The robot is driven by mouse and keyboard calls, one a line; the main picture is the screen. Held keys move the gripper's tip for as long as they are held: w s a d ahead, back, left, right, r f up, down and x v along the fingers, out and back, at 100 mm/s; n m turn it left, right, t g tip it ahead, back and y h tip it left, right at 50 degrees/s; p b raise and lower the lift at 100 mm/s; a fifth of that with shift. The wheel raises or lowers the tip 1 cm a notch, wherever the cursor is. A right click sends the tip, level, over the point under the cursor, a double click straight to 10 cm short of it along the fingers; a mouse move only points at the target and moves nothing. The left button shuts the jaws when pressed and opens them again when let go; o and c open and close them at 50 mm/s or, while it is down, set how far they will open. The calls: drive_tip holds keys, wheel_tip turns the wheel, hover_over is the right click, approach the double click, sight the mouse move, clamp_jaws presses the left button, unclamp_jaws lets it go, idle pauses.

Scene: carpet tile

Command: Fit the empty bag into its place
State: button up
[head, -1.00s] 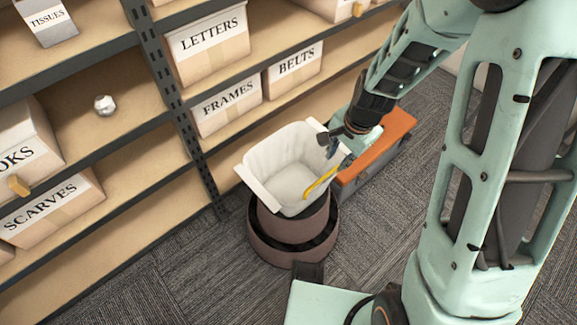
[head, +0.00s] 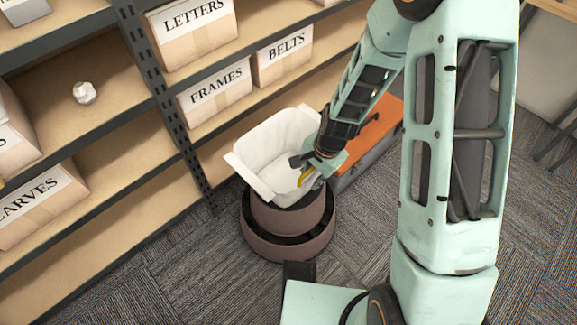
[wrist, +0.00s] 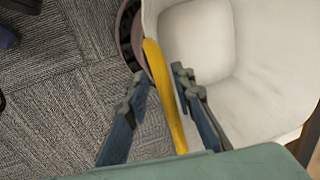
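A white, open-topped, empty container (head: 265,150), which looks like the empty bag, sits tilted on a brown round base (head: 290,240) in the head view. Its pale inside also shows in the wrist view (wrist: 198,45). A curved yellow strip (head: 304,179), like a handle, is at its near right side. My gripper (wrist: 159,78) is open over that rim. In the wrist view the yellow strip (wrist: 165,95) runs between the two fingers, with a gap on each side. The white wall is beside the right finger. How the container meets the base is partly hidden.
An orange-topped grey box (head: 375,130) stands right behind the base. Shelves at the left and back hold boxes labelled FRAMES (head: 217,97), BELTS (head: 283,58) and LETTERS (head: 193,35). A small white lump (head: 85,92) lies on a shelf.

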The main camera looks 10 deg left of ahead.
drive_tip(key=shift+a+f, duration=0.1)
drive_tip(key=shift+f, duration=0.45)
drive_tip(key=shift+c, duration=0.6)
clamp_jaws()
drive_tip(key=shift+r, duration=0.25)
